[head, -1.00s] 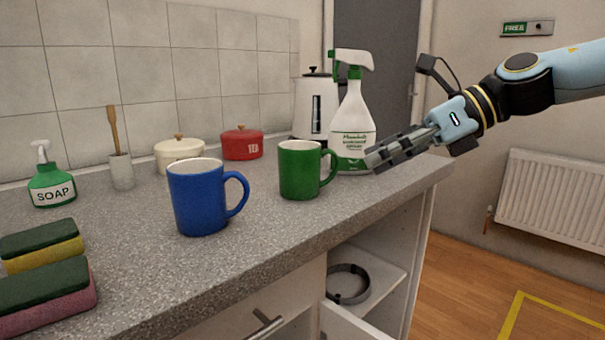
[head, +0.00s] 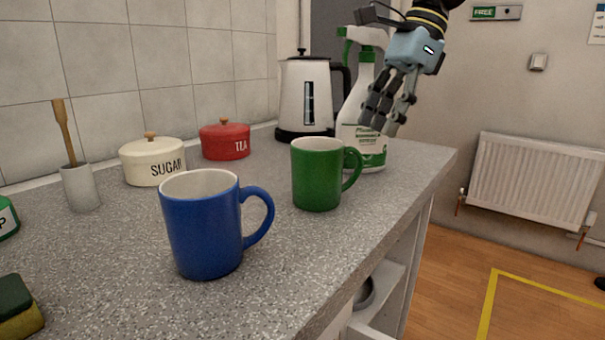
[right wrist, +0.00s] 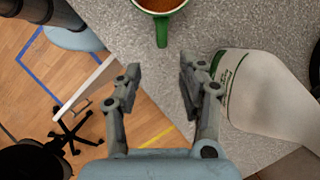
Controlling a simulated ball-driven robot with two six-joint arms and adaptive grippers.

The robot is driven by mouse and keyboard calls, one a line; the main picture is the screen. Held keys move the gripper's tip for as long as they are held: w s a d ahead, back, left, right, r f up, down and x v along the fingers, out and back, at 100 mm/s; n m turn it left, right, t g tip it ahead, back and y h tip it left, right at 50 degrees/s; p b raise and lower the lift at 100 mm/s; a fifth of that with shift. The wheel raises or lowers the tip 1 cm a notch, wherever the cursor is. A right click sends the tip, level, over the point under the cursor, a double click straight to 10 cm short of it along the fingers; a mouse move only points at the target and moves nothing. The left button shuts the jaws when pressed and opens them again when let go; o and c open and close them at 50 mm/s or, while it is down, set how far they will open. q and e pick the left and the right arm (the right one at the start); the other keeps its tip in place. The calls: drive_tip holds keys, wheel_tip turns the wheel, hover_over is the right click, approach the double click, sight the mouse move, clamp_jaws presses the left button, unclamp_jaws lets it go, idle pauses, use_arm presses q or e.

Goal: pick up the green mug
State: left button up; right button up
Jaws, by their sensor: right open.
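The green mug (head: 316,176) stands upright on the grey counter, its handle pointing right toward the spray bottle. My right gripper (head: 379,129) is above and to the right of the mug, fingers pointing down, in front of the spray bottle. In the right wrist view the gripper (right wrist: 158,76) is open and empty. There the mug's handle (right wrist: 162,32) points toward the gap between the fingers, just beyond the fingertips. Something brown shows inside the mug, which is partly cut off by the top edge. My left gripper is not in view.
The blue mug (head: 203,232) stands nearer, left of the green one. The white spray bottle (head: 368,145) is close behind the gripper and shows right of the fingers in the wrist view (right wrist: 262,98). A kettle (head: 307,95), red tea pot (head: 225,141) and cream sugar pot (head: 152,162) stand behind.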

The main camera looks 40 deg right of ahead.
sight(357, 170)
drive_tip(key=x, duration=0.4)
drive_tip(key=shift+s+f+b, duration=0.1)
drive_tip(key=shift+s+b, duration=0.1)
drive_tip(key=shift+b, duration=0.2)
drive_tip(key=shift+w+a+f, duration=0.1)
drive_tip(key=shift+w+f, duration=0.05)
drive_tip(key=shift+f, duration=0.1)
drive_tip(key=x, duration=0.1)
drive_tip(key=b+x, duration=0.1)
drive_tip(key=x, duration=0.2)
drive_tip(key=shift+w+a+f, duration=0.1)
drive_tip(key=shift+w+f, duration=0.1)
drive_tip(key=shift+w, duration=0.1)
drive_tip(key=shift+a+f, duration=0.1)
drive_tip(key=shift+f, duration=0.1)
drive_tip(key=shift+c, duration=0.6)
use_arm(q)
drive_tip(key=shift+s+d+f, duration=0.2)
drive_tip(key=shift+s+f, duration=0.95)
use_arm(e)
clamp_jaws()
drive_tip(key=shift+r, duration=0.1)
